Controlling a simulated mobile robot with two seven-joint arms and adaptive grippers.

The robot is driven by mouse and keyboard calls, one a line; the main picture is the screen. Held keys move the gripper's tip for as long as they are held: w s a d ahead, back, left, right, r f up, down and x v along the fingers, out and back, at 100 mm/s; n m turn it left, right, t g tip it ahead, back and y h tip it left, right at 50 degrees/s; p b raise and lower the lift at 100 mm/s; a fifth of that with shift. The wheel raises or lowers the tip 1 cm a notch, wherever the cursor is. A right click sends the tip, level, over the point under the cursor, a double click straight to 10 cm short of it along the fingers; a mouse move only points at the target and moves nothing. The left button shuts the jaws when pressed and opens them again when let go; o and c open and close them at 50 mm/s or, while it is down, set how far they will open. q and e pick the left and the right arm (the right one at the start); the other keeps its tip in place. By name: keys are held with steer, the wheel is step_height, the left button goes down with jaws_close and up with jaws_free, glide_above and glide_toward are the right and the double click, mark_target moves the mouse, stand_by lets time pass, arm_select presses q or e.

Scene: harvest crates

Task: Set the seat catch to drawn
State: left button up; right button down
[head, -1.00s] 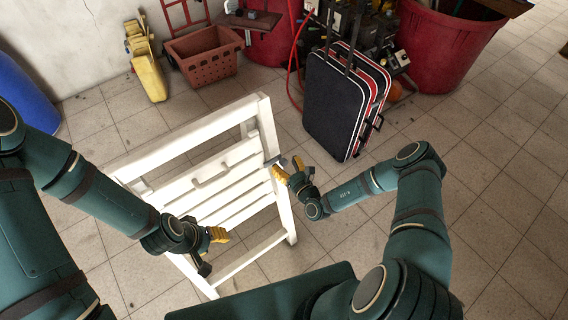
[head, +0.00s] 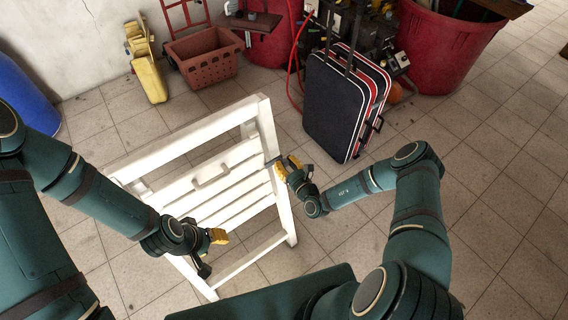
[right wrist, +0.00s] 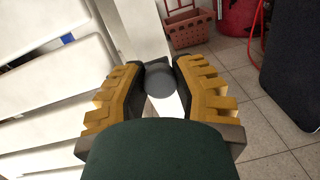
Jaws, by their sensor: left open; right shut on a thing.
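A white slatted folding seat (head: 264,103) stands in front of me, with a handle slot (head: 212,178) in its upper slat. The seat catch (right wrist: 161,82) is a dark grey round knob at the seat's right side post. My right gripper (head: 287,166) is at that post. In the right wrist view its yellow-padded fingers (right wrist: 160,90) are shut on the knob, one on each side. The head view mostly hides the knob behind the fingers. My left gripper (head: 214,250) is open and empty, in front of the seat's lower left part.
A dark suitcase (head: 335,108) stands on the tiles right of the seat. A brown crate (head: 205,58), a yellow object (head: 150,75) and red tubs (head: 440,50) stand behind. The floor to the right is clear.

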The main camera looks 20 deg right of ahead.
steer(key=d, duration=0.1)
steer(key=w+d, duration=0.1)
steer(key=d, duration=0.1)
steer(key=c, duration=0.7)
jaws_free()
steer(key=shift+s, duration=0.1)
steer(key=v, duration=1.1)
steer(key=shift+s+d, duration=0.1)
steer(key=shift+s, duration=0.3)
